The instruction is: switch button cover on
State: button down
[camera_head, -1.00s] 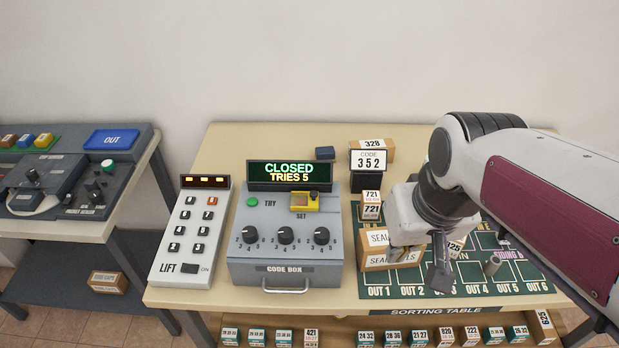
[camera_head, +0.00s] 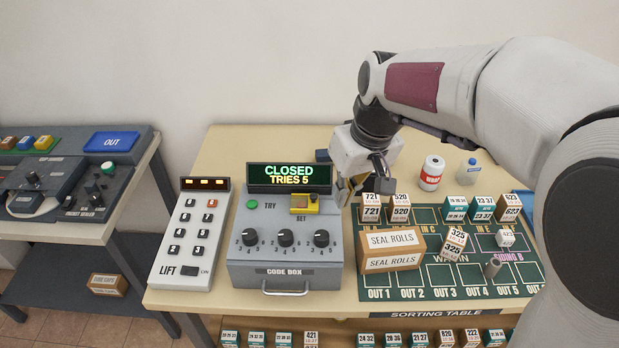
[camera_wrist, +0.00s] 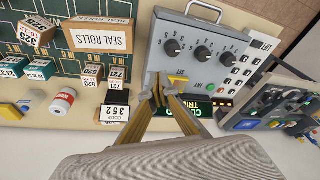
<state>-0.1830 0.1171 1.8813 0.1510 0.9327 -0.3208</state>
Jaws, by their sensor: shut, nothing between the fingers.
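The grey code box (camera_head: 285,260) stands on the sorting table, with a display reading CLOSED, TRIES 5. A small yellow cover (camera_head: 311,207) sits by the SET label at its upper right; it also shows in the wrist view (camera_wrist: 178,79). Whether its lid is up or down is hard to tell. My gripper (camera_head: 346,192) is shut and empty, pointing down just right of the box's upper edge. In the wrist view my fingertips (camera_wrist: 162,92) meet close beside the yellow cover; I cannot tell whether they touch it.
A white LIFT keypad (camera_head: 190,235) stands left of the box. Three dials (camera_head: 285,237) line the box front.

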jog(key=w+a+r+n+y, duration=0.1)
jog(key=w+a+r+n, duration=0.1)
jog(key=w+a+n, duration=0.2)
jog(key=w, duration=0.3)
jog(key=shift+w+a+r+t, duration=0.15)
jog(key=shift+w+r+t, duration=0.15)
jog(key=shift+r, duration=0.1)
jog(key=shift+f, duration=0.2)
send_near(304, 194)
jog(key=shift+x, duration=2.5)
jog(key=shift+s+d, duration=0.1)
jog(key=shift+d, duration=2.65)
